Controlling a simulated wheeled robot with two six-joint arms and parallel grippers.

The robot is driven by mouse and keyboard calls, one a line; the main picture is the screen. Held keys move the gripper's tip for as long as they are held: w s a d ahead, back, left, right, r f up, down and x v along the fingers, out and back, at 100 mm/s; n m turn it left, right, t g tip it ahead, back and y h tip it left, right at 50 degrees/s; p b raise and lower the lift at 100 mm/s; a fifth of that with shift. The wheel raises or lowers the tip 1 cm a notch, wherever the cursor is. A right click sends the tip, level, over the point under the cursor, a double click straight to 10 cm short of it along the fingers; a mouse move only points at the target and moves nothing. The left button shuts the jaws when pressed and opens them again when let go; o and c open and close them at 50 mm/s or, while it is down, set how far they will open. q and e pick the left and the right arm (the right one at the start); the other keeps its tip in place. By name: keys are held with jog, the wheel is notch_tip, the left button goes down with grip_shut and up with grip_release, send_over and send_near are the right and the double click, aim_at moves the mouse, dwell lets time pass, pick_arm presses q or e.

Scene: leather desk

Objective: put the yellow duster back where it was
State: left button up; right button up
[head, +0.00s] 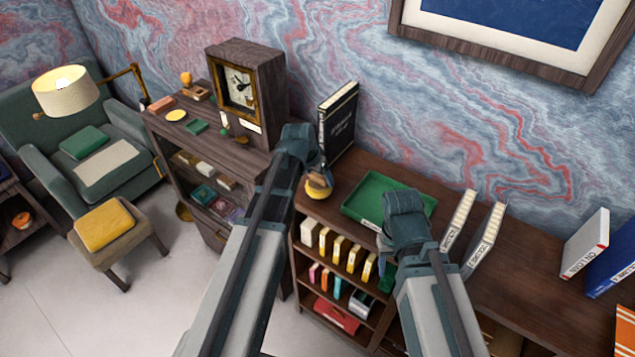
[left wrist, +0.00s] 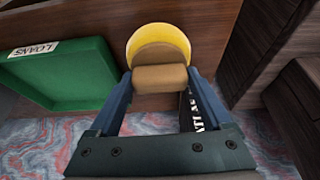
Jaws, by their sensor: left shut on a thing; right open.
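The yellow duster (head: 318,190) has a round yellow pad and a tan block-like handle. My left gripper (head: 316,176) is shut on the handle, at the left end of the brown desk top, left of the green tray. In the left wrist view the duster (left wrist: 160,40) shows beyond the fingers, its handle between the two fingertips (left wrist: 160,80). I cannot tell whether the pad touches the wood. My right gripper (head: 405,225) is open, over the front right part of the green tray; its fingertips are mostly hidden.
The green tray (head: 370,192), labelled LOANS in the left wrist view (left wrist: 62,75), looks empty. A tall black book (head: 338,125) stands behind my left gripper. A clock cabinet (head: 262,85) rises to the left. White binders (head: 483,240) stand right of my right gripper.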

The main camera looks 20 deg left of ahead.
aim_at(317, 182)
pick_arm(q)
jog(key=shift+w+a+f+b, duration=0.15)
jog(key=shift+f+b, duration=0.45)
jog(key=shift+w+a+f+b, duration=0.1)
jog(key=shift+f+b, duration=0.55)
jog(key=shift+w+a+f+b, duration=0.15)
jog(key=shift+f+b, duration=0.45)
jog(key=shift+f, duration=0.1)
jog(key=o, duration=1)
jog(key=shift+r, duration=0.2)
